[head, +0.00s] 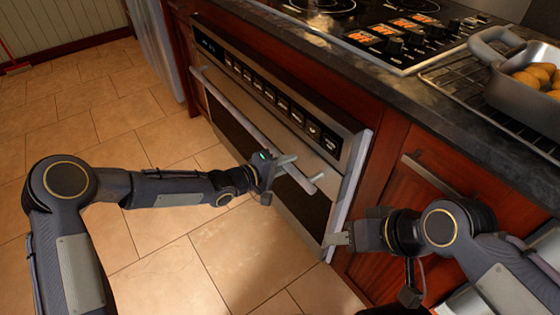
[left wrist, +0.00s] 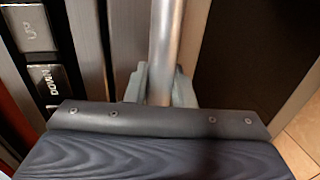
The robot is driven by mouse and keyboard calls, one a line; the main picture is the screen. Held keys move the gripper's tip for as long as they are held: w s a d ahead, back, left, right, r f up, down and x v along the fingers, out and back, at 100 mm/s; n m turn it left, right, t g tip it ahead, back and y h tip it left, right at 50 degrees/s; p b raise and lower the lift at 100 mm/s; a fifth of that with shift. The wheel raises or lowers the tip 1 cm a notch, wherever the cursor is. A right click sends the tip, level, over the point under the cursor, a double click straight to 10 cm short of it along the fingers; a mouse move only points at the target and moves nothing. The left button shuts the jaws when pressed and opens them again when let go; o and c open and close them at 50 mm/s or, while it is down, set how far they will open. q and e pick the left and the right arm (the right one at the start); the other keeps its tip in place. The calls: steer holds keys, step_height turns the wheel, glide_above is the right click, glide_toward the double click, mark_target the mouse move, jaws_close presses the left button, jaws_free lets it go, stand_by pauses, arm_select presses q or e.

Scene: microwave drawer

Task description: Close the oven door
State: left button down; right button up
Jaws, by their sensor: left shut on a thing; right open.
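The oven is a steel drawer-style unit with a dark-windowed door (head: 232,138), a long silver handle bar (head: 240,117) and a row of black buttons above. The door looks near flush with its frame; I cannot tell whether a small gap is left. My left gripper (head: 284,164) is shut on the handle bar near its right end. In the left wrist view the bar (left wrist: 165,35) runs between the two fingers of this gripper (left wrist: 160,88). My right gripper (head: 338,240) is open and empty, beside the lower right edge of the oven frame (head: 348,195).
A dark countertop (head: 320,62) with a stove (head: 385,35) runs above the oven. A grey pot (head: 510,85) with yellow-brown round food stands on a rack at the right. A red wooden cabinet (head: 405,195) adjoins the oven. The tiled floor (head: 140,105) in front is clear.

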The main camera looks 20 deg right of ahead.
arm_select(q)
steer(key=shift+w+d+r, duration=0.1)
steer(key=shift+d+r, duration=0.1)
steer(key=shift+r, duration=0.05)
steer(key=c, duration=1.3)
jaws_free()
steer(key=shift+d+f, duration=0.1)
steer(key=shift+d, duration=0.1)
steer(key=p+v, duration=0.2)
steer(key=v, duration=0.6)
steer(key=shift+w, duration=0.1)
